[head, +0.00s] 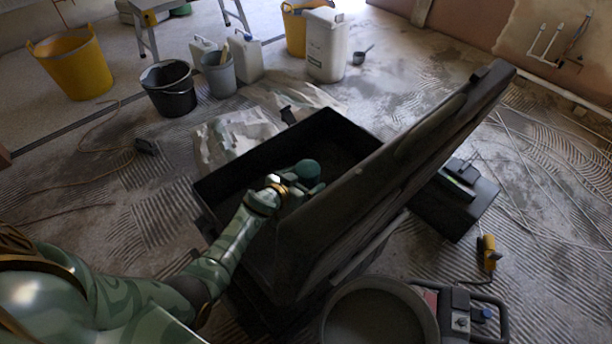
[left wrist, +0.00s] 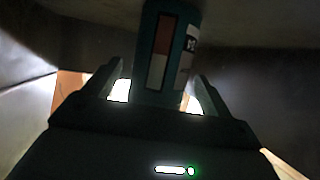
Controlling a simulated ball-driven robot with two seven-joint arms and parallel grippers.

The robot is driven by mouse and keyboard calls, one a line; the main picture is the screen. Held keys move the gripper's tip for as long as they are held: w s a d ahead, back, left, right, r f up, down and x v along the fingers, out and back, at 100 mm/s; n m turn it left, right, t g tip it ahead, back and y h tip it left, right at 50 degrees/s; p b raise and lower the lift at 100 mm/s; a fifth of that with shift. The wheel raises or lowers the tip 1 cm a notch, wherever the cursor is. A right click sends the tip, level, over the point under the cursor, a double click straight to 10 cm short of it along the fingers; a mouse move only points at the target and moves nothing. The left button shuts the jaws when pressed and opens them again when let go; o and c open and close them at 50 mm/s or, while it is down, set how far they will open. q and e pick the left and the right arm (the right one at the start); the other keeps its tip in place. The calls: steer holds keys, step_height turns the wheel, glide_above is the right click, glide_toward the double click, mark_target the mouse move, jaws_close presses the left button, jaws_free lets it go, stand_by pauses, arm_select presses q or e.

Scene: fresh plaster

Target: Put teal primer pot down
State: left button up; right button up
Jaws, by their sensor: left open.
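The teal primer pot (head: 308,169) is inside a large black open box (head: 237,164), near the box's middle. My left arm reaches over the box's near side, and my left gripper (head: 298,182) is at the pot. In the left wrist view the pot (left wrist: 166,50) shows a label and stands between the two fingers of my left gripper (left wrist: 150,88). The fingers are open, one on each side of the pot. The pot's base is hidden in the head view. My right gripper is not in view.
The box's raised dark lid (head: 400,150) rises close to the right of my left gripper. A grey round tub (head: 380,318) stands in front. Black bucket (head: 168,88), grey bucket (head: 219,75), yellow tub (head: 72,64) and white canister (head: 327,46) stand behind on the floor.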

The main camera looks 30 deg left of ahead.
arm_select(q)
steer(key=p+v, duration=0.5)
steer(key=v, duration=0.5)
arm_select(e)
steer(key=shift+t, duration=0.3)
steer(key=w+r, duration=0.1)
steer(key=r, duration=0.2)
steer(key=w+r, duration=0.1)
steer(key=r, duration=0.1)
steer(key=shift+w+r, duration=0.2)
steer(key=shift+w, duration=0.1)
